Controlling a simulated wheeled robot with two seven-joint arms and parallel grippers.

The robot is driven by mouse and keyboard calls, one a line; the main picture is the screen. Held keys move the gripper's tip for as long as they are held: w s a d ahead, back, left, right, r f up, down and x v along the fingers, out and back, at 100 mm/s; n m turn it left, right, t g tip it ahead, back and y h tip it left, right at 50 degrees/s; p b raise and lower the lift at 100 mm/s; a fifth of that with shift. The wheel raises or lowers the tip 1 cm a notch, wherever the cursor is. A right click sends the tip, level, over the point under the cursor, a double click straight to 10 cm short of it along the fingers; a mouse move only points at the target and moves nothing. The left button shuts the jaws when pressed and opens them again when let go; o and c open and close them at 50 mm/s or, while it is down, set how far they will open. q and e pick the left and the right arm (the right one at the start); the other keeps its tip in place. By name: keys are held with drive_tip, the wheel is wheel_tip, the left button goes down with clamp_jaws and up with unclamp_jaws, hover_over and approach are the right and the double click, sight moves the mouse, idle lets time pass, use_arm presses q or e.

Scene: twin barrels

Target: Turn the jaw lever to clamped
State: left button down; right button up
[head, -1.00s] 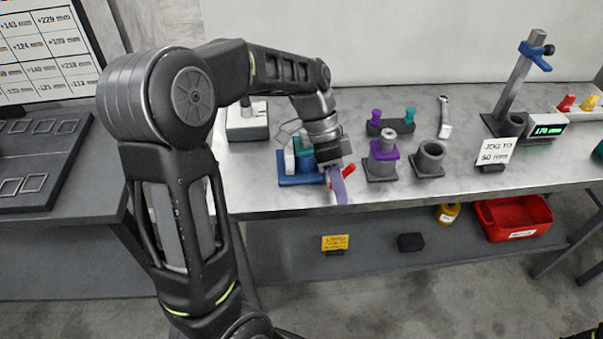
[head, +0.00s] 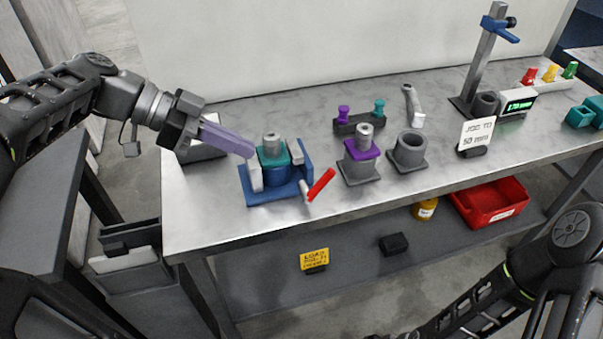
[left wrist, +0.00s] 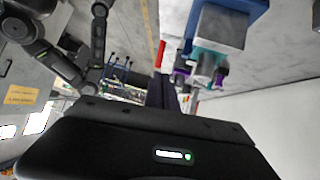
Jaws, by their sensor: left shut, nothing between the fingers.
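The blue jaw fixture (head: 262,196) stands near the front edge of the bench, with a teal-collared grey barrel (head: 272,156) between its jaws. Its lever has a red handle (head: 321,184) at the front right, tilted up to the right. My left gripper (head: 250,152) is shut and empty. Its purple-grey fingers point right, close to the fixture's upper left; I cannot tell whether they touch it. The red handle (left wrist: 160,55) also shows in the left wrist view, beyond the dark fingers. My right gripper is out of view; only part of that arm shows at lower right.
A purple-collared barrel (head: 362,150) and an empty grey socket (head: 409,153) stand right of the fixture. Behind are a plug holder (head: 358,123) and a wrench-like tool (head: 412,104). A sign (head: 477,133) and a blue-clamped post (head: 482,60) stand farther right. The front bench strip is clear.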

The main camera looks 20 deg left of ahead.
use_arm(q)
drive_tip(key=b, duration=0.1)
approach(320, 180)
drive_tip(key=x, duration=0.7)
drive_tip(key=shift+a+f, duration=0.1)
drive_tip(key=shift+a, duration=0.05)
